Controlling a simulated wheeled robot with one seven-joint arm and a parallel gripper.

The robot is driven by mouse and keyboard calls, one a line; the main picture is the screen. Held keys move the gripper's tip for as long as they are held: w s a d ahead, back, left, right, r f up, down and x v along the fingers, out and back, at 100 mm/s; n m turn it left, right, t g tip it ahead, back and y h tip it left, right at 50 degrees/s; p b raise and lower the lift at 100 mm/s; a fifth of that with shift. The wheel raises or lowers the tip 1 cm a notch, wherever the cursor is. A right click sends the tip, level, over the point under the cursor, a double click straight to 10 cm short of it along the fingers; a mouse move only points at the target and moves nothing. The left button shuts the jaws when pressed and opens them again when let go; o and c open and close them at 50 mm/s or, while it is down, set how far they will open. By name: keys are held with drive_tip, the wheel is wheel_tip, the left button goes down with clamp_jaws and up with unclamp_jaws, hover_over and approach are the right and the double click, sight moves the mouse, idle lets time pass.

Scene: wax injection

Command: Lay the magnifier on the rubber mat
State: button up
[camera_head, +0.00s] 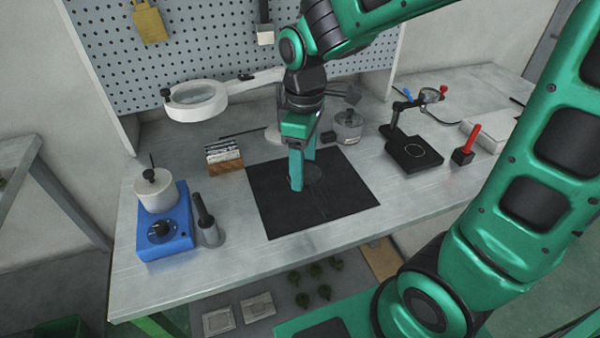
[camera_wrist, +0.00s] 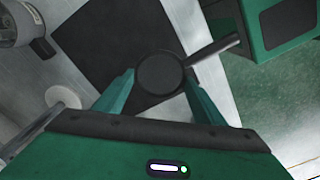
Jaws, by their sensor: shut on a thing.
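The magnifier (camera_wrist: 160,73) has a dark round head and a straight handle. My gripper (camera_wrist: 160,79) is shut on the round head, with one finger on each side, and the handle points up and right in the wrist view. In the head view my gripper (camera_head: 302,172) is over the black rubber mat (camera_head: 270,205), and the dark magnifier (camera_head: 314,173) is hard to make out against it. The mat also shows in the wrist view (camera_wrist: 110,38), behind the magnifier. I cannot tell whether the magnifier touches the mat.
A black stand (camera_head: 412,152) is at right. A white ring lamp (camera_head: 197,101) overhangs the back left.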

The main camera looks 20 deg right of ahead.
drive_tip(key=w+d+f, duration=0.1)
drive_tip(key=w+f, duration=0.1)
drive_tip(key=w, duration=0.1)
drive_tip(key=w+d+f, duration=0.1)
drive_tip(key=w+f, duration=0.1)
drive_tip(key=w, duration=0.2)
drive_tip(key=w+d+f, duration=0.1)
drive_tip(key=w+f, duration=0.2)
drive_tip(key=w, duration=0.1)
drive_tip(key=shift+d, duration=0.3)
drive_tip(key=shift+f, duration=2)
drive_tip(key=o, duration=1.1)
drive_tip(key=shift+f, duration=0.1)
wheel_tip(320, 180, up, 12)
